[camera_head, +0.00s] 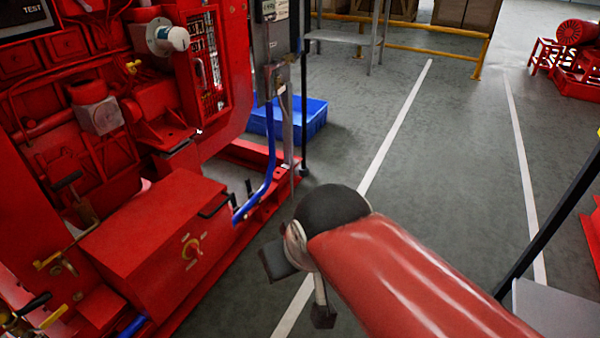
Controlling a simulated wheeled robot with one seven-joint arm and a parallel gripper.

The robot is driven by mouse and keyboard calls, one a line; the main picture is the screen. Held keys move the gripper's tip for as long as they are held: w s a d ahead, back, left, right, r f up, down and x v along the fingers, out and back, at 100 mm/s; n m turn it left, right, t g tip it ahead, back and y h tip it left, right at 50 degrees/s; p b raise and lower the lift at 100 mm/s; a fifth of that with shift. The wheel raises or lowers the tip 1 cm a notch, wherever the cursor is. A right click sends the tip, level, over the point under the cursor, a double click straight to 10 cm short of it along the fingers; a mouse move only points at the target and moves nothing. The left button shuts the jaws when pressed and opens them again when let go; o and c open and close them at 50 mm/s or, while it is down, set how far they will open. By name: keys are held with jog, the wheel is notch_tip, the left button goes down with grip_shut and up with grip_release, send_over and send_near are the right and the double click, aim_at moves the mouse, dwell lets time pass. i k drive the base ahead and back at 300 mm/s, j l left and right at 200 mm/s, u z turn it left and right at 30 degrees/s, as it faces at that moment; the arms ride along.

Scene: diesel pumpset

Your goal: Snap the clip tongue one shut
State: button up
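The diesel pumpset (150,225) is a large red machine filling the left side of the head view.
A blue bin (300,117) stands on the floor behind the pumpset's right end. A blue hose (268,170) and a grey post rise beside it. Yellow rails (425,55) are at the back, another red machine (578,60) at the far right. Grey floor between is clear.

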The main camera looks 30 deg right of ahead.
aim_at(249, 185)
jog(key=z, duration=0.25)
jog(key=i+l+u, duration=0.1)
jog(key=i+l, duration=0.15)
jog(key=i, duration=0.25)
jog(key=i+l+u, duration=0.15)
jog(key=i, duration=0.3)
jog(key=l, duration=0.1)
